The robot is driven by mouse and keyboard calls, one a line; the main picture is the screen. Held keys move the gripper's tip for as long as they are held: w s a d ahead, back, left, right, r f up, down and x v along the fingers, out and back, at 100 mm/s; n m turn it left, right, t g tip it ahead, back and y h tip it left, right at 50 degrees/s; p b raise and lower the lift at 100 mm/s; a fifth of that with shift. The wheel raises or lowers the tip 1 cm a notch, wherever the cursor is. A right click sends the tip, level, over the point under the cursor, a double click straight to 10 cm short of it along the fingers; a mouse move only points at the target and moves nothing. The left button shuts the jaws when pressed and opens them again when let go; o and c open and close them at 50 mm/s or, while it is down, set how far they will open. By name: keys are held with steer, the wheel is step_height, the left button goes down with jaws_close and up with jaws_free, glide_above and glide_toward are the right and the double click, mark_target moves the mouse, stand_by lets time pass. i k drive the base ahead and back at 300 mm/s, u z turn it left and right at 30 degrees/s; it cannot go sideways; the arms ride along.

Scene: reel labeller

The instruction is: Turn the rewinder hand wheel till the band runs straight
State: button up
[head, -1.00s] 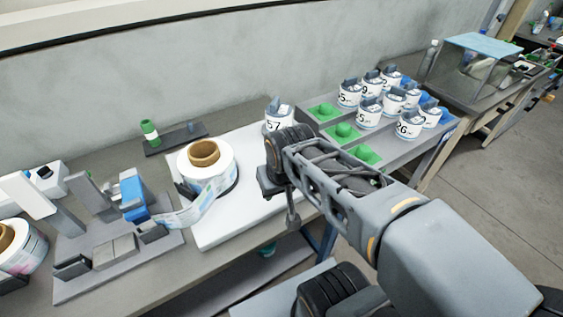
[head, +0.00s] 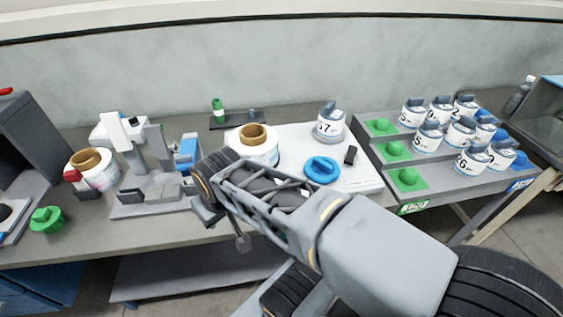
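A white base plate (head: 365,183) carries a label reel with a brown core (head: 255,143). A blue round knob with a raised bar (head: 322,170) lies on this plate, right of the reel; it looks like the hand wheel. The labeller (head: 160,187), grey with a blue block, stands left of the reel. The band between them is mostly hidden by my arm, so I cannot tell whether it runs straight. My gripper (head: 242,243) seems to be the small grey end hanging below the wrist, in front of the bench edge, apart from the wheel; its fingers cannot be made out.
A second reel (head: 95,170) and a green knob (head: 47,219) are at the left. A numbered jar (head: 330,123) stands behind the blue knob. A stepped rack (head: 385,150) with green pads and several jars is at the right. A small green-capped bottle (head: 218,112) stands behind.

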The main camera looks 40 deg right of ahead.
mark_target(321, 170)
steer(key=u, duration=0.4)
steer(key=k, duration=0.8)
steer(key=z, duration=1.2)
steer(key=i, duration=0.5)
steer(key=u, duration=0.05)
